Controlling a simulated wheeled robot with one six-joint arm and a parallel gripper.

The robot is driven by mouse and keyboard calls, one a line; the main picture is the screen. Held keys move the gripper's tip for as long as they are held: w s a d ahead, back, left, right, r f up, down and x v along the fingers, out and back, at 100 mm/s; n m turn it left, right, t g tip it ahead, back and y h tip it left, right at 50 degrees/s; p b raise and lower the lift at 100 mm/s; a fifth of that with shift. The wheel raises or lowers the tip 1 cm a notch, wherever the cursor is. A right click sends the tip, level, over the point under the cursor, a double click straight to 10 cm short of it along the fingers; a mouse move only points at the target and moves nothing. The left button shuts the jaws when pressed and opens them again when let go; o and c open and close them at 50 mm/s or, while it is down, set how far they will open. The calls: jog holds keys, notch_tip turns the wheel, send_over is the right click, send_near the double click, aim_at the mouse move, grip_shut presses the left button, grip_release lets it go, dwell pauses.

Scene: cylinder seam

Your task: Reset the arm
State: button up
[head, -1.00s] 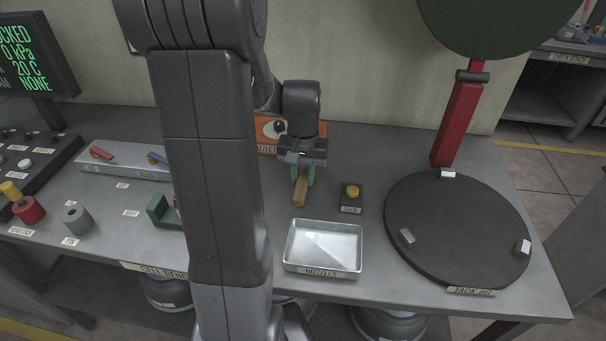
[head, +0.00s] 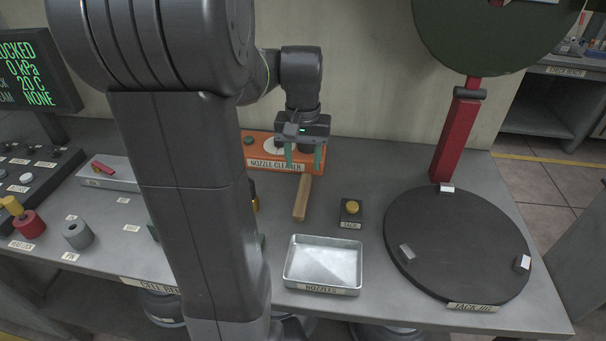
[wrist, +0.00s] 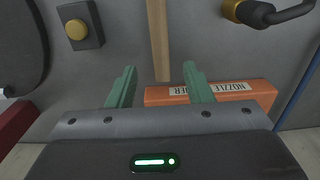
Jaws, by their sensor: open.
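My gripper (head: 304,158) is open and empty, with its green fingers apart, above the back of the bench in the head view. Its fingers also show in the wrist view (wrist: 160,85). A wooden stick or handle (head: 301,198) lies on the bench just in front of the gripper; it also shows in the wrist view (wrist: 158,40), beyond the fingertips and not held. The orange nozzle cleaner (head: 255,152) stands behind the gripper, and its label shows in the wrist view. My arm hides part of the bench's left middle.
An empty metal nozzles tray (head: 322,265) lies at the front. A yellow-topped tack button (head: 352,210) and the round black tack jig (head: 460,245) with a red post (head: 457,130) stand to the right. A grey ring (head: 77,235) and a red piece (head: 28,222) stand at left.

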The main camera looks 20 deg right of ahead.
aim_at(303, 192)
notch_tip(303, 192, up, 2)
dwell(0.5)
notch_tip(303, 192, down, 13)
jog(key=shift+r+b, duration=0.1)
jog(key=shift+b, duration=0.35)
notch_tip(303, 192, up, 3)
jog(key=shift+r, duration=0.7)
jog(key=shift+f, duration=0.1)
